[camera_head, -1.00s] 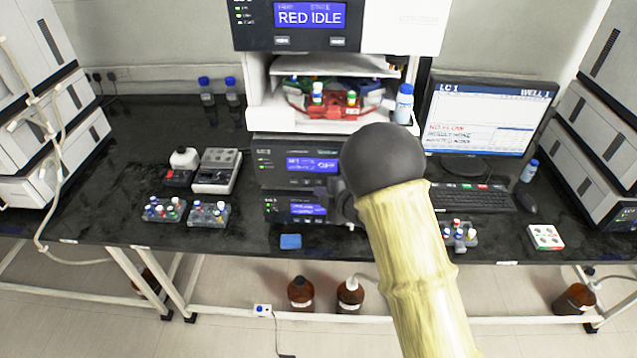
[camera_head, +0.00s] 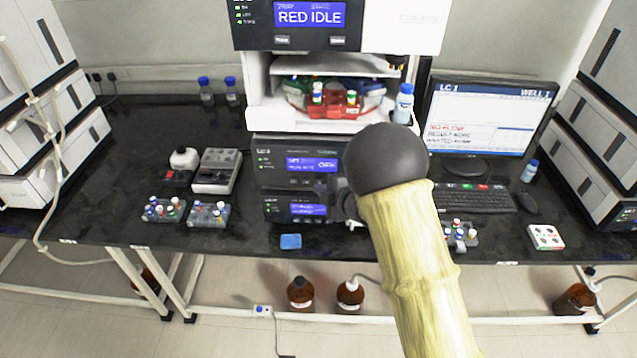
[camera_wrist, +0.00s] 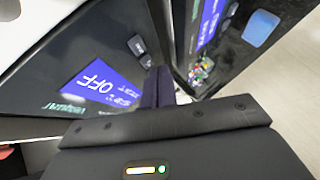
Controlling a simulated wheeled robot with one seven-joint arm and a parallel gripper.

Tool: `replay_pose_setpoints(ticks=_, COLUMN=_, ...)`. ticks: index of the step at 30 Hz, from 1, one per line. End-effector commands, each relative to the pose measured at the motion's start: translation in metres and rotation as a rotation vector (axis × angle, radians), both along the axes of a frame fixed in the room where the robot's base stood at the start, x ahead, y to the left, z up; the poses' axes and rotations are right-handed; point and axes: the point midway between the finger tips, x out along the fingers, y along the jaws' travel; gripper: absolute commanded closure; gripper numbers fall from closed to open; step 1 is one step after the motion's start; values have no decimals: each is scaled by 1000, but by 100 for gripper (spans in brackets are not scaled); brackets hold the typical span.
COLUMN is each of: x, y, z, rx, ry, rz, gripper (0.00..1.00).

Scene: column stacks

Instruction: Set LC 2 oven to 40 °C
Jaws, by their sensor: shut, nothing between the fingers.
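In the wrist view a dark module front (camera_wrist: 60,75) carries a blue display (camera_wrist: 100,87) reading "OFF", with small dark buttons (camera_wrist: 138,46) beside it. My gripper (camera_wrist: 160,85) is shut and empty, its dark fingers close to this front near the buttons; I cannot tell if they touch. In the head view the central stack has an upper module with a blue display (camera_head: 312,165) and a lower one with another blue display (camera_head: 308,209). My arm hides their right ends and most of my gripper. Which unit is the LC 2 oven cannot be read.
Above, an open compartment holds a red vial tray (camera_head: 335,103) under a display reading "RED IDLE" (camera_head: 310,15). A monitor (camera_head: 490,115) marked "LC 1" and a keyboard (camera_head: 475,198) stand right.

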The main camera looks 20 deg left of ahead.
Motion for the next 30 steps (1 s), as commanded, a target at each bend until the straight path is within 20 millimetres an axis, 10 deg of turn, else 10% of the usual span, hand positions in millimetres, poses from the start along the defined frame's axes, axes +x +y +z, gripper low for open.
replay_pose_setpoints(ticks=30, x=9, y=0, z=0, rx=-1, ry=0, rz=-4, gripper=100)
